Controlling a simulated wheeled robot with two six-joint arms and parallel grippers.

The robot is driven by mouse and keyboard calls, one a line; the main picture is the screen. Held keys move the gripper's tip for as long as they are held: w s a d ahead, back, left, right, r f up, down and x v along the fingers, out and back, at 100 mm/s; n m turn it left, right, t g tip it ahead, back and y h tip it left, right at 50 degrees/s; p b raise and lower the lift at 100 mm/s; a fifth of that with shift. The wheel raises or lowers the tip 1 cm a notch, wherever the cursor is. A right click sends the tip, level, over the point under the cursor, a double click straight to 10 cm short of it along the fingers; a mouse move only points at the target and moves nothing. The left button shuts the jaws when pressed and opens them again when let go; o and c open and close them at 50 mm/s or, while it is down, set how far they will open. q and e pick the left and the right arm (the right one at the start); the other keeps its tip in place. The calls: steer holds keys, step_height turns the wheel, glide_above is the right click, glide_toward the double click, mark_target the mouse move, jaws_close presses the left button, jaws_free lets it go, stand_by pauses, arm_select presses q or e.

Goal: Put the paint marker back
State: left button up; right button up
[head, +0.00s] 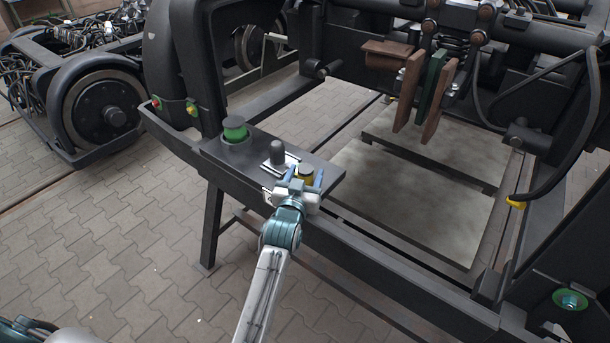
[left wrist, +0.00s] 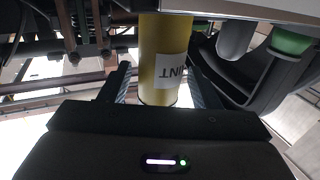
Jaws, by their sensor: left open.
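In the left wrist view the marker (left wrist: 165,55) shows a white label with upside-down lettering, partly legible as "INT". My left gripper (head: 298,183) is open, its fingers on either side of the marker. In the left wrist view the left gripper (left wrist: 160,88) has a finger on each side of the yellow body. My right gripper is not in view.
The dark bogie frame (head: 380,265) runs along the plate's side. Brown and green pads (head: 432,90) hang at the back. Paved floor (head: 120,240) is open at left.

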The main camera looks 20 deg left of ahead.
arm_select(q)
steer(key=shift+r, duration=0.35)
steer(key=shift+s+f+p, duration=0.1)
steer(key=shift+s+p, duration=0.25)
steer(key=shift+p, duration=0.1)
steer(key=s+p, duration=0.8)
steer(key=s, duration=0.3)
steer(key=shift+s+d+p, duration=0.15)
steer(key=shift+d+p, duration=0.15)
steer(key=shift+f, duration=0.1)
